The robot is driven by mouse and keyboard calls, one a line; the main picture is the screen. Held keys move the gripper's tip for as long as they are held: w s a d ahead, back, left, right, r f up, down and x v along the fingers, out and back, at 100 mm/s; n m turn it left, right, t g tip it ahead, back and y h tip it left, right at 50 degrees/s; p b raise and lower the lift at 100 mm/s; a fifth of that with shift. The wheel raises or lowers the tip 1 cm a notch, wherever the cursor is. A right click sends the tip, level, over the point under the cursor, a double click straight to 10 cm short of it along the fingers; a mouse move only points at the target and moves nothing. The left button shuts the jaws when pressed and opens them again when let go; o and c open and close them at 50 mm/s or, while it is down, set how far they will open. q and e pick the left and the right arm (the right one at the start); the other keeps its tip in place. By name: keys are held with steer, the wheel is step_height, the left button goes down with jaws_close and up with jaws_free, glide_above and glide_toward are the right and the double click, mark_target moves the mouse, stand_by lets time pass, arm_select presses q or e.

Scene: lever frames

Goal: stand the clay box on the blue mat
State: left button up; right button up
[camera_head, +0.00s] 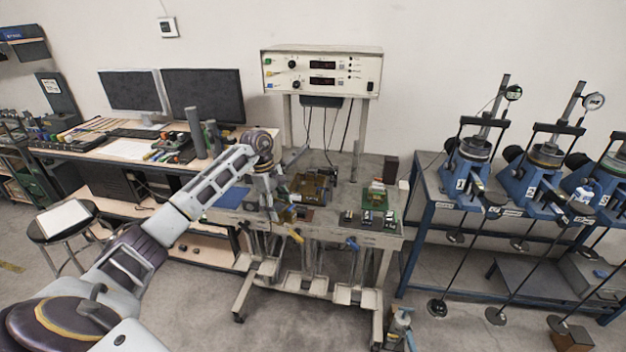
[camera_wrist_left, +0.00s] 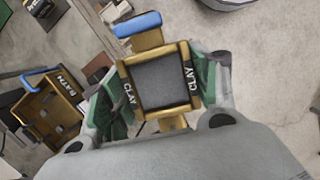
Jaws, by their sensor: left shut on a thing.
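The clay box (camera_wrist_left: 160,82) is a gold-framed, dark-centred box with CLAY on two sides and a blue-topped handle. It fills the middle of the left wrist view. My left gripper (camera_wrist_left: 163,92) is shut on it, with a green-padded finger on each side. In the head view my left gripper (camera_head: 270,205) is over the front of the workbench, and the box there is too small and cluttered to make out surely. A blue patch that looks like the blue mat (camera_head: 228,196) lies on the bench left of the gripper. My right gripper is not in view.
Another gold box with a blue handle and lettering (camera_wrist_left: 50,108) stands at the left of the wrist view. The bench (camera_head: 338,228) also carries circuit boards (camera_head: 376,196) and small black parts. A power supply unit (camera_head: 322,72) stands above on posts.

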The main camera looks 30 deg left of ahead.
arm_select(q)
steer(key=n, duration=0.2)
steer(key=r+n, duration=0.1)
steer(key=shift+w+a+t, duration=0.3)
steer(key=shift+a+t, duration=0.1)
steer(key=n, duration=0.4)
steer(key=shift+w+a+t+y, duration=0.25)
steer(key=shift+t+y, duration=0.05)
steer(key=shift+t, duration=0.1)
steer(key=n, duration=0.2)
steer(key=n+y, duration=0.1)
steer(key=n, duration=0.2)
steer(key=shift+w+a+r+t, duration=0.1)
steer(key=shift+w+a+t, duration=0.1)
steer(key=shift+t, duration=0.2)
steer(key=shift+n+t+y, duration=0.3)
steer(key=shift+n, duration=1.7)
steer(key=shift+n, duration=0.5)
steer(key=shift+w+r, duration=0.1)
